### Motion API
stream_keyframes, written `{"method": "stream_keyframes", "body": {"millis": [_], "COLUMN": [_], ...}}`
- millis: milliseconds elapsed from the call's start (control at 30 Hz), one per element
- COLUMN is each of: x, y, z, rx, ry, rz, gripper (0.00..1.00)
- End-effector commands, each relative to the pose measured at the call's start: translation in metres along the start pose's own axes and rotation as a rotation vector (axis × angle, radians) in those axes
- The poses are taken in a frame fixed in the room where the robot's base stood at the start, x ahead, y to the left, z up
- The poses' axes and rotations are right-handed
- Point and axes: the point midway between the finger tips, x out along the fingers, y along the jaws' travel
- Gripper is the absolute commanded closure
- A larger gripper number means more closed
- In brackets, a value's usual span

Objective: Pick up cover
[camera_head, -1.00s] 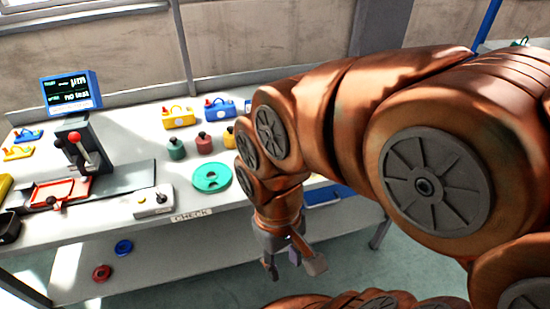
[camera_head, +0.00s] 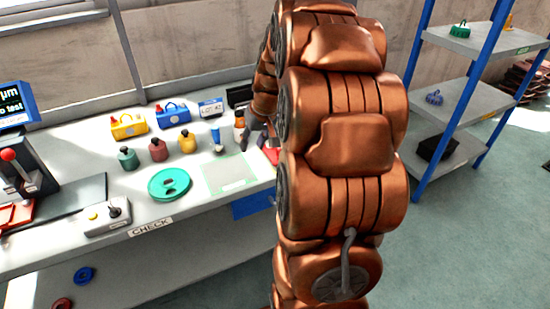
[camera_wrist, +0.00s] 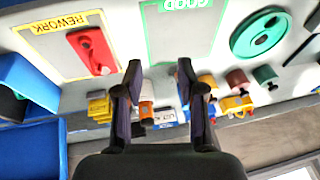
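No part is marked as the cover, and I cannot tell which one it is. A red elongated part (camera_wrist: 92,52) lies on the REWORK mat in the wrist view; a bit of red (camera_head: 271,156) shows beside my arm. A round teal part (camera_head: 170,184) with openings lies on the bench; it also shows in the wrist view (camera_wrist: 240,42). Yellow (camera_head: 129,125) and blue (camera_head: 173,113) parts with handles stand at the back. My gripper (camera_wrist: 160,78) is open and empty, above the bench; in the head view it (camera_head: 257,137) is partly hidden by my arm.
The GOOD mat (camera_wrist: 178,45) looks empty. Teal, red and yellow bottle-like items (camera_head: 158,149) stand behind the teal part. A control box (camera_head: 107,215) and test stand are at left. A blue-posted shelf (camera_head: 455,95) stands at right, with open floor before it.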

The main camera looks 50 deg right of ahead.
Motion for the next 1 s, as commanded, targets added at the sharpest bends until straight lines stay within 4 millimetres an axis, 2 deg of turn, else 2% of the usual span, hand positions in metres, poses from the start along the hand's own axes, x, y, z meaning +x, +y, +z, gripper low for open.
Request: {"method": "stream_keyframes", "body": {"millis": [33, 100, 200, 333, 467, 833, 1000], "x": [0.008, 0.013, 0.018, 0.020, 0.026, 0.052, 0.074], "y": [0.025, 0.053, 0.085, 0.110, 0.118, 0.118, 0.117], "z": [-0.011, -0.022, -0.034, -0.042, -0.045, -0.048, -0.048], "rx": [0.028, 0.053, 0.080, 0.099, 0.104, 0.103, 0.104], "ry": [0.027, 0.059, 0.096, 0.124, 0.132, 0.132, 0.126], "rz": [0.009, 0.020, 0.033, 0.047, 0.051, 0.051, 0.049], "gripper": [0.61, 0.61, 0.61, 0.61, 0.61, 0.61, 0.61]}}
